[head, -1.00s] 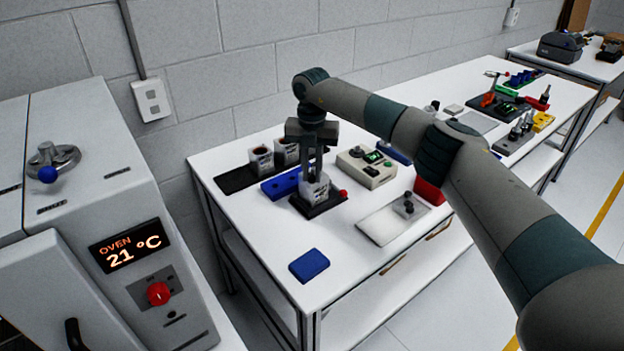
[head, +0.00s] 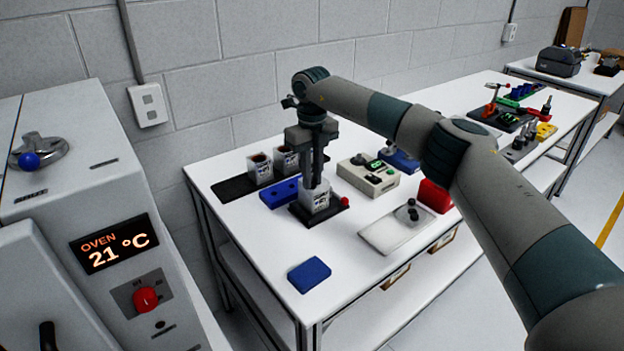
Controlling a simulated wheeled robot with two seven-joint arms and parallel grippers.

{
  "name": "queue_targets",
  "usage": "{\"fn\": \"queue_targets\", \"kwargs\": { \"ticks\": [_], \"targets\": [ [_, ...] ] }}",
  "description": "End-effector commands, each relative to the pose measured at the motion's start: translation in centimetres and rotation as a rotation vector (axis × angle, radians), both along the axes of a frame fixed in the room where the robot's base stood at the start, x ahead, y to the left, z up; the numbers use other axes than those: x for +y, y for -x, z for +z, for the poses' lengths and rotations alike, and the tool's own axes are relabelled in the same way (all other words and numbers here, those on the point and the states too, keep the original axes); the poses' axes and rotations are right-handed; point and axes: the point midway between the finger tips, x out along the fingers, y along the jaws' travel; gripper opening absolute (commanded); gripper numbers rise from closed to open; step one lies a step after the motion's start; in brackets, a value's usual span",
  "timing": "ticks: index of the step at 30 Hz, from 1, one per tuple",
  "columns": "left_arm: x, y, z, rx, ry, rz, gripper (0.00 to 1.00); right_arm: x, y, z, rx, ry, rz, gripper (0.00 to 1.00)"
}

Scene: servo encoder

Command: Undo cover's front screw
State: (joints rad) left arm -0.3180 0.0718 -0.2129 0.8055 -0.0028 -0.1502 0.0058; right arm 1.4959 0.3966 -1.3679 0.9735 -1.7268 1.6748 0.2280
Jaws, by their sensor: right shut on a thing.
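A white, box-shaped servo unit (head: 317,203) with a printed label stands in a dark fixture (head: 302,213) with a red knob (head: 345,201), near the middle of the white bench. My right gripper (head: 315,182) points straight down onto the top of this unit. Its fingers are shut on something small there. The fingers hide the cover's top, and the front screw is too small to make out. My left gripper is not in view.
Two similar white units (head: 260,168) stand on a dark mat behind. A blue block (head: 282,192), a beige device (head: 368,175) and a pale tray (head: 385,236) surround the fixture. A blue box (head: 309,274) lies in front. An oven (head: 110,244) stands at left.

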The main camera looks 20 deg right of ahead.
Motion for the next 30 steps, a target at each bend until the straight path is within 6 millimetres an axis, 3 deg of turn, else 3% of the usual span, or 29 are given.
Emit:
{"fn": "queue_targets", "kwargs": {
  "ticks": [16, 17, 19, 30],
  "targets": [
    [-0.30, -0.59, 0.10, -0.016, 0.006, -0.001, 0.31, -0.01, 0.05, -0.10, 0.002, 0.000, 0.038, 0.00],
    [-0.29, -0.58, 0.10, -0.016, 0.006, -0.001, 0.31, -0.01, 0.05, -0.10, 0.002, 0.000, 0.038, 0.18],
    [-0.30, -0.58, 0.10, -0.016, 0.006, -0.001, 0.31, -0.01, 0.05, -0.10, 0.002, 0.000, 0.038, 0.35],
    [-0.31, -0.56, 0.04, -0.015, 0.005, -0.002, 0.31, 0.00, 0.00, 0.10, 0.000, 0.000, 0.037, 0.36]
  ]
}}
